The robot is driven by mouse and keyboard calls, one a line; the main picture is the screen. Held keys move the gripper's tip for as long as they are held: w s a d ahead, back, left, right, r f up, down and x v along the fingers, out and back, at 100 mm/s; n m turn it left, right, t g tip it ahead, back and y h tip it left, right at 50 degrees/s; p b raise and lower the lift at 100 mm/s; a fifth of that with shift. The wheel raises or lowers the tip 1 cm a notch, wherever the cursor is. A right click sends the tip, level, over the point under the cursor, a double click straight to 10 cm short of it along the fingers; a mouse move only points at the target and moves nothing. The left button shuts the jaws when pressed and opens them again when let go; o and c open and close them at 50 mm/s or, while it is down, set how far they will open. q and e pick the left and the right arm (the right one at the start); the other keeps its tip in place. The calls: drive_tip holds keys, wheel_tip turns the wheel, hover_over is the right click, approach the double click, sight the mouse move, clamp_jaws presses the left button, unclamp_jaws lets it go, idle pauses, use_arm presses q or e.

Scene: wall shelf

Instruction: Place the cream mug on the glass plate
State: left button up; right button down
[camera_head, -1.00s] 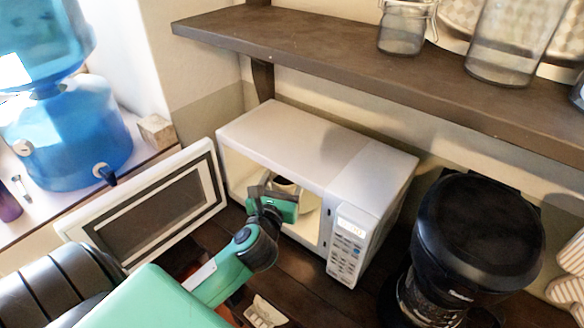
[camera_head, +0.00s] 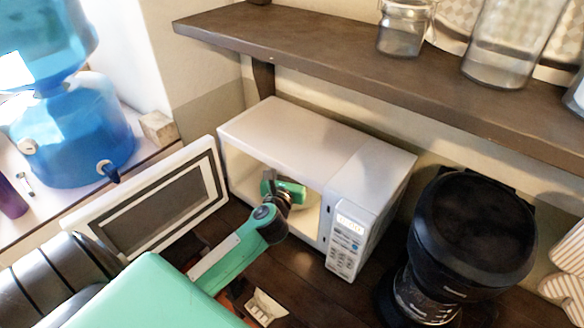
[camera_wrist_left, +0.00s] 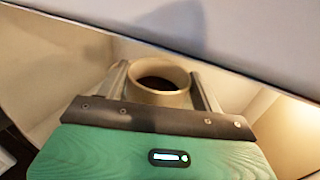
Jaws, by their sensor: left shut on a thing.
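The cream mug (camera_wrist_left: 160,84) shows in the left wrist view, upright, with its dark round opening facing up between my fingers. My left gripper (camera_wrist_left: 160,92) is shut on it. In the head view, my left gripper (camera_head: 284,190) reaches through the open front of the white microwave (camera_head: 300,150), and the mug is hidden there behind the gripper and under the microwave's top. I cannot make out the glass plate clearly; the inside of the microwave is mostly covered by my gripper. Whether the mug touches anything below is hidden. My right gripper is not in view.
The microwave door (camera_head: 150,208) stands open to the left. A black coffee maker (camera_head: 470,235) is on the right. A brown shelf (camera_head: 380,70) with glass jars hangs above. A blue water dispenser (camera_head: 75,130) stands at the left. A small cream object (camera_head: 265,308) lies in front.

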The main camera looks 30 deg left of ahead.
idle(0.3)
use_arm(q)
drive_tip(key=o, duration=1.5)
drive_tip(key=shift+f, duration=0.15)
drive_tip(key=shift+c, duration=0.2)
drive_tip(key=shift+s+d, duration=0.1)
drive_tip(key=shift+s, duration=0.15)
drive_tip(key=b+v, duration=0.2)
drive_tip(key=v, duration=0.9)
drive_tip(key=shift+s, duration=0.25)
drive_tip(key=shift+d, duration=0.1)
